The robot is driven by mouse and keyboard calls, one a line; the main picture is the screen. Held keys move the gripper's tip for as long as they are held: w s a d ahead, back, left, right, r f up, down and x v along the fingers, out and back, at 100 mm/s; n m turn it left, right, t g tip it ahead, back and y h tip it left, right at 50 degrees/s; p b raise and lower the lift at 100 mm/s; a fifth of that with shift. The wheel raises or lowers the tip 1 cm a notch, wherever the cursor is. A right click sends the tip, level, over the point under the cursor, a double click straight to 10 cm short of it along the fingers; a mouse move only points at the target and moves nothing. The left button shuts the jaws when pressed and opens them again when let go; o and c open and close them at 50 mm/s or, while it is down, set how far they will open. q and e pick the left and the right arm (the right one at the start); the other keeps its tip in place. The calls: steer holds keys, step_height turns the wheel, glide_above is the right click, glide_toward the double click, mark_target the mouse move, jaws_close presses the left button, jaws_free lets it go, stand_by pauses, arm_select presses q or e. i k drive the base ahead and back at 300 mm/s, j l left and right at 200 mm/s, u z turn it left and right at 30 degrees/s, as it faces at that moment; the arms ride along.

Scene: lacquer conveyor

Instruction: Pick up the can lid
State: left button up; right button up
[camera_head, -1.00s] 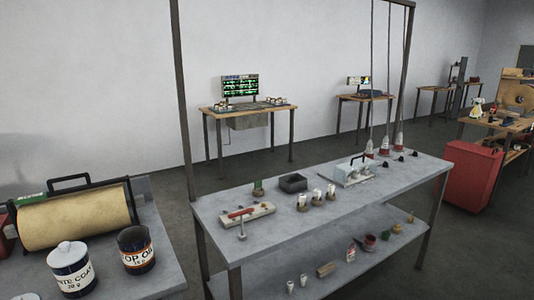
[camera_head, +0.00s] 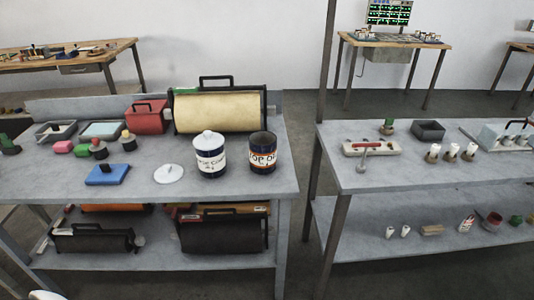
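A white round can lid (camera_head: 169,173) with a small knob lies flat on the grey left workbench (camera_head: 225,190). Just right of it stands a white-and-blue can (camera_head: 210,155) with a white lid on top. Further right stands a dark can labelled "TOP O..." (camera_head: 263,152), which has no lid on it. Neither of my grippers can be made out in the head view. A small pale rounded shape shows at the bottom left edge, too cut off to identify.
A blue block (camera_head: 107,174) lies left of the lid. A large yellow roll (camera_head: 220,111) and a red box (camera_head: 147,117) stand behind. Small bottles and trays fill the bench's left side. A gap separates it from the right workbench (camera_head: 390,172). The bench front by the lid is clear.

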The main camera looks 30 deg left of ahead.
mark_target(168, 174)
steer(key=u, duration=1.65)
